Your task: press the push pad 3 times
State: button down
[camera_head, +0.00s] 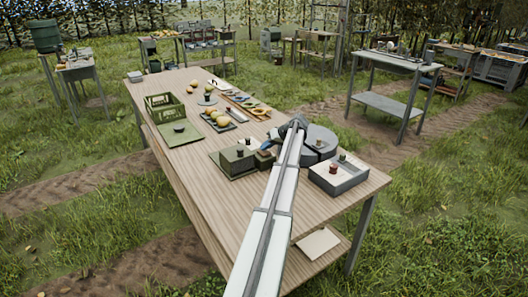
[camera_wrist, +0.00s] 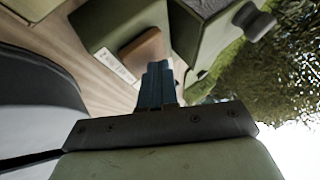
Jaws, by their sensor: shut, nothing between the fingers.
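The push pad appears to be the brown pad (camera_wrist: 142,48) on the front of a small olive-green block in the wrist view. In the head view a small dark green block with a brownish top (camera_head: 264,155) stands at the table's middle right. My gripper (camera_wrist: 157,68) has its blue fingers together with nothing between them. Its tips are beside the brown pad and overlap its lower right edge in the picture; I cannot tell whether they touch. In the head view my gripper (camera_head: 267,145) is just above and behind that block, partly hidden by my arm.
A larger green box with a knob (camera_head: 236,160) stands left of the block. The table's near left is bare.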

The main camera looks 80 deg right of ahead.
aim_at(266, 152)
jog(key=shift+f, duration=0.2)
jog(key=shift+r, duration=0.2)
dwell(0.3)
jog(key=shift+r, duration=0.95)
jog(key=shift+r, duration=2.5)
dwell(0.6)
notch_tip(266, 152, up, 4)
jog(key=shift+f, duration=0.1)
jog(key=shift+f, duration=0.1)
dwell(0.3)
